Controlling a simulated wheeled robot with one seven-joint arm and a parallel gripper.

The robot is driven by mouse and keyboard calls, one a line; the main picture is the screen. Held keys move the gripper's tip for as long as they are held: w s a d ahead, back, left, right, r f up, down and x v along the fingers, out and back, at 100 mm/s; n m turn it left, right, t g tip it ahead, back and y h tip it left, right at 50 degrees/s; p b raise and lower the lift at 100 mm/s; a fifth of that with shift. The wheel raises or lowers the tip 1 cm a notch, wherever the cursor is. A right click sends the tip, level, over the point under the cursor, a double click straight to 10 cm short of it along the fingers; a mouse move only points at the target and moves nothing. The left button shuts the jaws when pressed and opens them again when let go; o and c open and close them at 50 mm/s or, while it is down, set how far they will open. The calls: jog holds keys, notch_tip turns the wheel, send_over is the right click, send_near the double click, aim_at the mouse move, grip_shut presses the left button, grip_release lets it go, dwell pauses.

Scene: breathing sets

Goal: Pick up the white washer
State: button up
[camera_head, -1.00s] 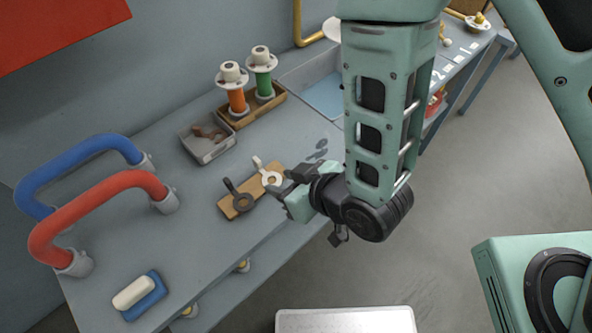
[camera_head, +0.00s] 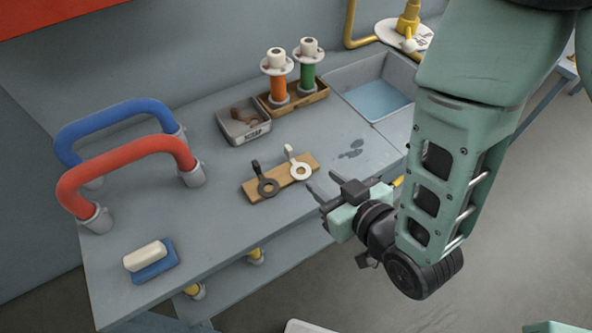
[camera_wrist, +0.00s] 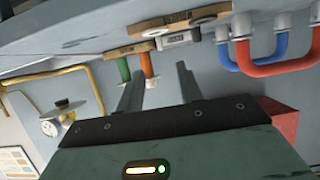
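The white washer (camera_head: 300,171) is a ring with an upright tab. It lies on the right part of a small wooden board (camera_head: 256,199) on the grey bench. A similar black washer (camera_head: 267,187) lies beside it on the left. My gripper (camera_head: 322,182) is open and empty, just right of the board in the head view and apart from the white washer. Its height above the bench is hard to tell. In the wrist view the scene is upside down. The fingers (camera_wrist: 158,80) stand apart there, and the white washer (camera_wrist: 155,32) shows small near the top.
A grey bin (camera_head: 243,121) and a wooden tray (camera_head: 310,96) with orange and green cylinders stand behind the board. A basin (camera_head: 335,75) is at back right. Red (camera_head: 120,175) and blue (camera_head: 110,108) pipes rise at left. A sponge-like block (camera_head: 150,260) lies in front.

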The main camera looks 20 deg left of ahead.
aim_at(291, 154)
jog(key=shift+f+b+x, duration=0.2)
jog(key=shift+b+x, duration=1.4)
jog(key=shift+b, duration=2.3)
jog(key=p+x, duration=0.1)
jog(key=x, duration=0.3)
jog(key=shift+r, duration=0.15)
jog(key=shift+p+x, duration=0.85)
jog(key=shift+x, duration=2.1)
jog(key=shift+d, duration=0.1)
grip_shut()
